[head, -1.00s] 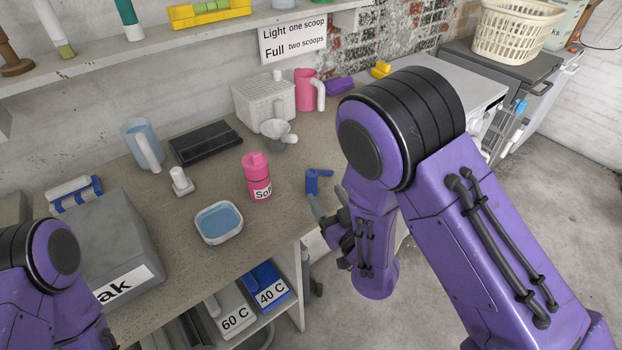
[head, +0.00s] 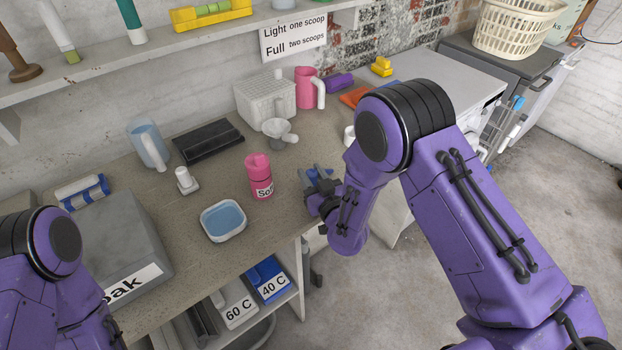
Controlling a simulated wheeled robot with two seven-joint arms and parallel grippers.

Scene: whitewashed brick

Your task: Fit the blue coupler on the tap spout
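The blue coupler (head: 325,174) is a small bent piece on the counter near its front edge. It is partly hidden by my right gripper (head: 311,173). That gripper's grey fingers are apart and reach over the counter at the coupler; I cannot tell whether they touch it. My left arm shows at the lower left, but its gripper is out of view. I cannot make out a tap spout for certain. A small white upright fitting (head: 185,181) stands on the counter at left of centre.
A pink bottle (head: 259,177) stands just left of my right gripper. A tray of blue liquid (head: 223,221) is nearer the front edge. A white funnel-like scoop (head: 279,131), pink jug (head: 307,88) and white basket (head: 265,99) stand behind. A grey box (head: 110,245) is at left.

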